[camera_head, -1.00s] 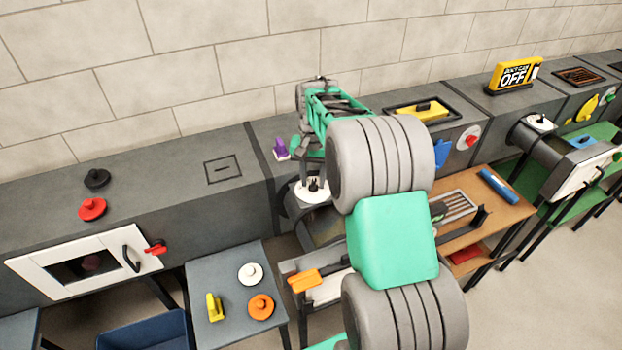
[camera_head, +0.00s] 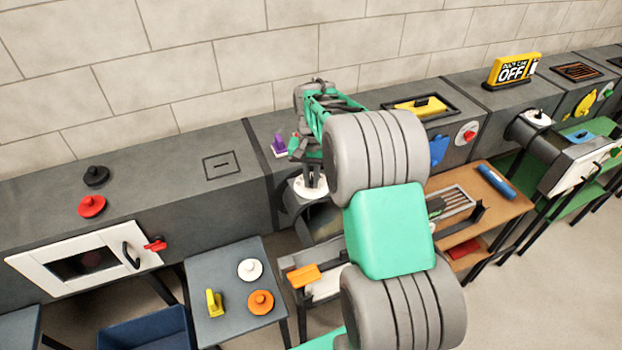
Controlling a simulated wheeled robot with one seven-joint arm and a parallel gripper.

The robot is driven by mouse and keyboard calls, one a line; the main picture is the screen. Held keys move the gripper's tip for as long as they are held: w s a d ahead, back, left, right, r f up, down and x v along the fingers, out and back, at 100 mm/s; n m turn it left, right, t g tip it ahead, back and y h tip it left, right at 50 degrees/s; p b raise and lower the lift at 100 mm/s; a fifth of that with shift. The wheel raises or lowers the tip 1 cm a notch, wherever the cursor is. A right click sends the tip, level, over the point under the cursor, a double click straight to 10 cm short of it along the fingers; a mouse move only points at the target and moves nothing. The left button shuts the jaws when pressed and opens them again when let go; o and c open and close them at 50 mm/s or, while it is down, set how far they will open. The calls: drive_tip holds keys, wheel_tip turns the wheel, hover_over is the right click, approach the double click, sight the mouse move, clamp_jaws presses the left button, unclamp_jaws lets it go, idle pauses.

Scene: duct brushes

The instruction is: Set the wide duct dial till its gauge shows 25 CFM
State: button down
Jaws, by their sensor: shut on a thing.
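A white dial (camera_head: 302,191) with a dark knob sits on top of the round duct (camera_head: 322,222) in front of the grey bench. My gripper (camera_head: 312,180) points down at it and is shut on its knob; the fingers hide most of the knob. A second white dial (camera_head: 538,116) with a dark knob sits on another duct at the right. The yellow gauge (camera_head: 514,69) at the back right reads OFF, with small lettering above it. I cannot tell from the picture which dial belongs to this gauge.
My arm covers the middle of the view. A purple piece (camera_head: 279,146) stands on the bench left of my gripper. A small grey table (camera_head: 228,276) with loose parts stands in front, left of the arm. A wooden table (camera_head: 489,207) is at the right.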

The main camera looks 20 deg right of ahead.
drive_tip(key=shift+n, duration=0.3)
drive_tip(key=shift+s+d+n+b, duration=0.15)
drive_tip(key=shift+n+b, duration=0.1)
drive_tip(key=shift+n, duration=0.6)
drive_tip(key=shift+w+d+n+b, duration=0.1)
drive_tip(key=shift+d+n+b, duration=0.1)
drive_tip(key=shift+n, duration=0.7)
drive_tip(key=shift+s+d+n+b, duration=0.1)
drive_tip(key=shift+n+b, duration=0.15)
drive_tip(key=shift+n, duration=0.6)
drive_tip(key=c, duration=1.5)
unclamp_jaws()
drive_tip(key=shift+r, duration=0.15)
wheel_tip(320, 180, up, 8)
drive_tip(key=shift+f+b, duration=0.2)
drive_tip(key=shift+b, duration=0.5)
